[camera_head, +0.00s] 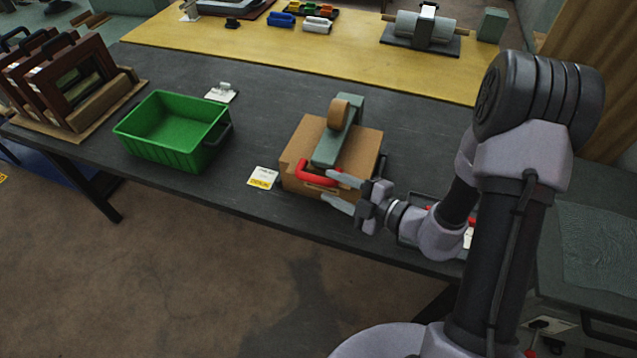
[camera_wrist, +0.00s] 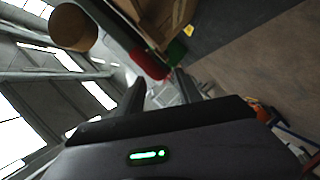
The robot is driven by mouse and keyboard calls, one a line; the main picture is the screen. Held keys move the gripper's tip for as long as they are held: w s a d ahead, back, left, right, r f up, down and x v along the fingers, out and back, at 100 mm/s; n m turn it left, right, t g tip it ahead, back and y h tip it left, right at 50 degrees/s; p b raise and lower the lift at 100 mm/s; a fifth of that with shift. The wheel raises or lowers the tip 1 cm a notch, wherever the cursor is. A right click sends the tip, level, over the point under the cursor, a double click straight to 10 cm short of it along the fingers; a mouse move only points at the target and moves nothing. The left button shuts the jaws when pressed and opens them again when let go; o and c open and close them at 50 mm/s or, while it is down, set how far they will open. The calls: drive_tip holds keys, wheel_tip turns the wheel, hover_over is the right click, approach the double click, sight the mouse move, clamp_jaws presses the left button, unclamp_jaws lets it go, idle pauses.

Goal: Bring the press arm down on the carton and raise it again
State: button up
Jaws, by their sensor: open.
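The brown carton (camera_head: 360,158) stands on the dark table, with the grey-green press arm (camera_head: 343,135) lying over its top. A round tan knob (camera_head: 338,112) sits at the back of the arm, and a red handle (camera_head: 314,176) is at its front end. My gripper (camera_head: 334,188) is open at the carton's front right, its fingers close to the red handle. In the wrist view the red handle (camera_wrist: 149,64) shows just beyond the fingertips (camera_wrist: 158,84), and the carton (camera_wrist: 160,18) is behind it. I cannot tell whether a finger touches the handle.
A green bin (camera_head: 172,130) stands left of the carton, with wooden frames in a rack (camera_head: 75,85) farther left. A small yellow-and-white card (camera_head: 263,178) lies beside the carton. A yellow bench (camera_head: 300,48) with tools is behind. The table between bin and carton is mostly clear.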

sight(319, 181)
drive_tip(key=b+x, duration=0.1)
drive_tip(key=x, duration=0.4)
clamp_jaws()
drive_tip(key=shift+s, duration=0.1)
idle(1.2)
